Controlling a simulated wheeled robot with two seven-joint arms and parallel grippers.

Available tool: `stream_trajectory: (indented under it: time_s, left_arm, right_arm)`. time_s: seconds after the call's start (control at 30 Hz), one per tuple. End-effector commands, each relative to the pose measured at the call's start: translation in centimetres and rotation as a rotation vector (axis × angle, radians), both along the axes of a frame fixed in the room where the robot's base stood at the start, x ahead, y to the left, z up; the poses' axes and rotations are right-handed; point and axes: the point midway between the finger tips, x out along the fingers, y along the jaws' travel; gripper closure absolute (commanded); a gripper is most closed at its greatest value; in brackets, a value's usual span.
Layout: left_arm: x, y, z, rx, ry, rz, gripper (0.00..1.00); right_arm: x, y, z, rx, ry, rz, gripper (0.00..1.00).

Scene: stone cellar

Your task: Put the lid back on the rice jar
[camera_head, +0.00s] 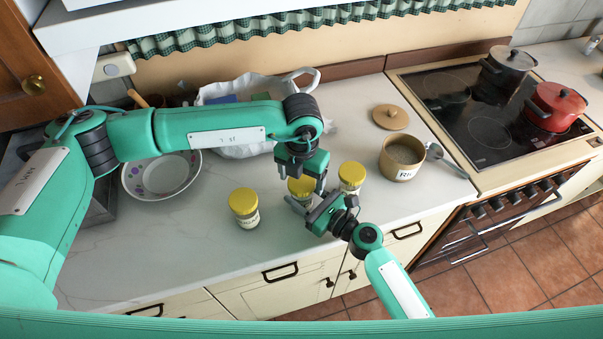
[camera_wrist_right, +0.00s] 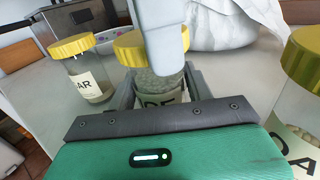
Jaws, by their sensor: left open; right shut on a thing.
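A glass jar with a yellow lid (camera_head: 298,187) stands on the counter, the middle one of three; in the right wrist view its label (camera_wrist_right: 163,101) is partly hidden and ends in what looks like "CE". The yellow lid (camera_wrist_right: 138,47) is at its top; whether it is fully seated I cannot tell. My right gripper (camera_head: 312,204) is shut on this jar from the front right. My left gripper (camera_head: 300,178) points down over the lid, its fingers open around it. One finger hides part of the lid in the wrist view.
Yellow-lidded jars stand left (camera_head: 244,206) and right (camera_head: 351,177) of it. A tan pot marked "RI" (camera_head: 403,168) is uncovered, with a round brown lid (camera_head: 391,117) behind.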

Motion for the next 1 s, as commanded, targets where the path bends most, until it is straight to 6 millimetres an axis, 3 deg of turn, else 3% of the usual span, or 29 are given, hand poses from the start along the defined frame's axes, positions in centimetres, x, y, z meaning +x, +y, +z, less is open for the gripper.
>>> stream_trajectory:
  time_s: [0.1, 0.33, 0.57, 1.0]
  left_arm:
    - [0.00, -0.01, 0.02, 0.000, 0.000, 0.000, 0.25]
    - [0.01, 0.00, 0.04, 0.000, 0.000, 0.000, 0.68]
    - [0.01, 0.00, 0.05, 0.001, 0.000, -0.048, 0.69]
    - [0.03, 0.01, 0.01, 0.001, 0.000, -0.733, 0.69]
  right_arm:
    - [-0.01, 0.01, -0.01, 0.000, 0.000, 0.000, 1.00]
    - [-0.01, 0.01, -0.01, 0.000, 0.000, 0.000, 1.00]
    - [-0.01, 0.01, -0.01, 0.000, 0.000, 0.000, 1.00]
    - [0.00, 0.00, -0.02, 0.000, 0.000, 0.000, 1.00]
